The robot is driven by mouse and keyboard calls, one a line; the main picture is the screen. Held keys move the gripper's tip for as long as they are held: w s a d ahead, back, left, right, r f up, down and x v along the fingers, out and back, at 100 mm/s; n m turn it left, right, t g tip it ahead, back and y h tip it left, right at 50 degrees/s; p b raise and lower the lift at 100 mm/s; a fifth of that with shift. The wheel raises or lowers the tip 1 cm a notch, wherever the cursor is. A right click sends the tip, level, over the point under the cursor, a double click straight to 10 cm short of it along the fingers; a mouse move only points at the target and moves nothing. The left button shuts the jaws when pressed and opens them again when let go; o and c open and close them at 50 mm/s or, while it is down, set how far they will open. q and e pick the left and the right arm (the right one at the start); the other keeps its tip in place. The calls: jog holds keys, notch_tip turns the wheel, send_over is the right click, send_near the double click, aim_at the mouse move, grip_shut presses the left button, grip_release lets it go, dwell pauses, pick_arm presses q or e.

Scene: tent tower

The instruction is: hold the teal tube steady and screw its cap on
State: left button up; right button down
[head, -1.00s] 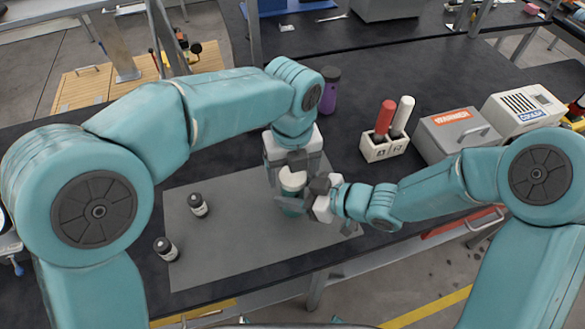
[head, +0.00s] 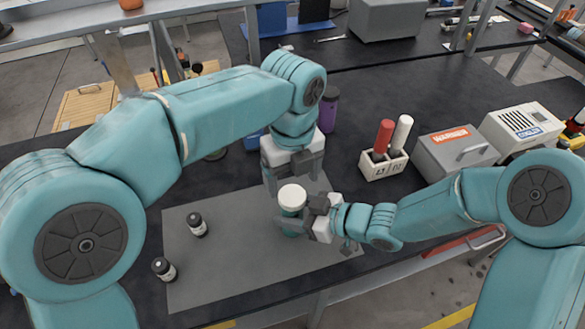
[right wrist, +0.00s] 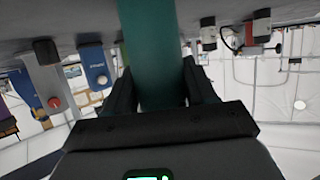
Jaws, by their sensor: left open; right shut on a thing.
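The teal tube (head: 291,212) stands upright on the grey mat, with its white cap (head: 292,194) on top. I cannot tell how tightly the cap sits. My right gripper (head: 295,222) is shut around the tube from the right, below the cap. In the right wrist view the tube (right wrist: 158,60) runs between the two dark fingers (right wrist: 155,92). My left gripper (head: 292,178) is open and empty, just above and behind the cap, with its fingers pointing down. The tube's lower part is partly hidden by the right fingers.
Two small dark bottles with labels (head: 197,224) (head: 164,269) stand on the left of the grey mat (head: 230,262). A purple bottle (head: 328,110) stands behind my left gripper. A white holder (head: 383,164) with red and white tubes and a grey box (head: 452,146) stand right.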

pick_arm(q)
jog(key=n, duration=1)
jog(key=shift+a, duration=0.1)
jog(key=n, duration=0.5)
jog(key=shift+s+r+n, duration=0.1)
jog(key=shift+r+n, duration=0.1)
jog(key=shift+n, duration=0.1)
jog(key=n, duration=0.5)
jog(key=shift+a+r, duration=0.1)
jog(key=shift+r, duration=0.05)
jog(key=n, duration=0.5)
jog(key=shift+r, duration=0.2)
jog(key=n, duration=0.5)
jog(key=shift+r, duration=0.2)
jog(key=n, duration=0.4)
jog(key=shift+r+n, duration=0.25)
jog(key=shift+n, duration=0.15)
jog(key=n, duration=0.2)
jog(key=shift+r+n, duration=0.25)
jog(key=shift+n, duration=0.15)
jog(key=shift+r+n, duration=0.1)
jog(key=shift+n, duration=0.2)
jog(key=shift+d+r, duration=0.2)
jog(key=shift+r, duration=0.05)
jog(key=shift+f, duration=0.1)
